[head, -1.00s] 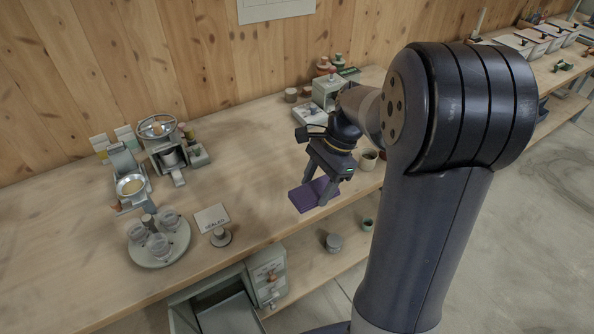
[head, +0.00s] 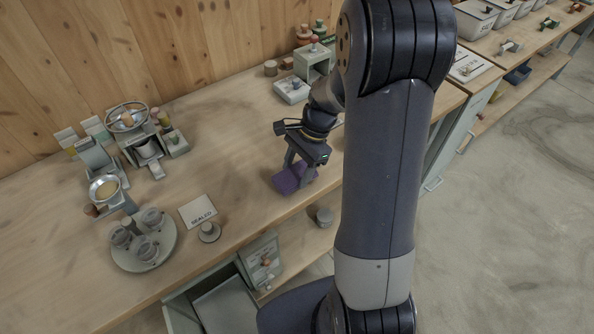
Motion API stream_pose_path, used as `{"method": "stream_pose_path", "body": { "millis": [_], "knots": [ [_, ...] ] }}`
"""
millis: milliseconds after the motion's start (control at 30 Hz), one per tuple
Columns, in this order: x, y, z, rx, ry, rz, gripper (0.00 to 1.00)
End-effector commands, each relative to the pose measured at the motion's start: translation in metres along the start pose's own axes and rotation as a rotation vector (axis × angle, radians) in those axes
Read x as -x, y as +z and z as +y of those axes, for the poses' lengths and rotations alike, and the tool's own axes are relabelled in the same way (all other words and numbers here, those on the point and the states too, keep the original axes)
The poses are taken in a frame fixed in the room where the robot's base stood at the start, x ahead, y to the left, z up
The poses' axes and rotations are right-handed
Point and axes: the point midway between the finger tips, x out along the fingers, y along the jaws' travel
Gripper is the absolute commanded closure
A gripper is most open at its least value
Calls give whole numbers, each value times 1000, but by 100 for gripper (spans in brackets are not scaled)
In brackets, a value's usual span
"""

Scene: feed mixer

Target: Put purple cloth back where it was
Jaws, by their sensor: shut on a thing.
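The purple cloth (head: 287,181) is a folded pad near the front edge of the long wooden workbench (head: 232,122). My gripper (head: 295,174) points down over it and is shut on it. The fingers hide part of the cloth. I cannot tell whether the cloth rests on the bench or is held just above it.
A round tray (head: 160,259) with several lidded cups and a card marked SEALED (head: 198,211) lie to the left. Metal bowls and scales (head: 127,117) stand behind them. A grey machine (head: 314,62) stands at the back. An open drawer (head: 225,302) juts out below. Bare bench lies left of my gripper.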

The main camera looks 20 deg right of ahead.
Motion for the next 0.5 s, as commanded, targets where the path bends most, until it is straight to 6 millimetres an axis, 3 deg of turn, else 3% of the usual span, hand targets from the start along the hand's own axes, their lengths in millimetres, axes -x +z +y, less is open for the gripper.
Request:
{"method": "stream_pose_path", "body": {
  "millis": [100,433,467,500],
  "knots": [
    [-12,-5,1,0,3,-1,68],
    [-16,-6,0,0,1,0,68],
    [-15,-6,0,0,0,1,45],
    [-14,-6,0,1,0,1,41]
  ]
}}
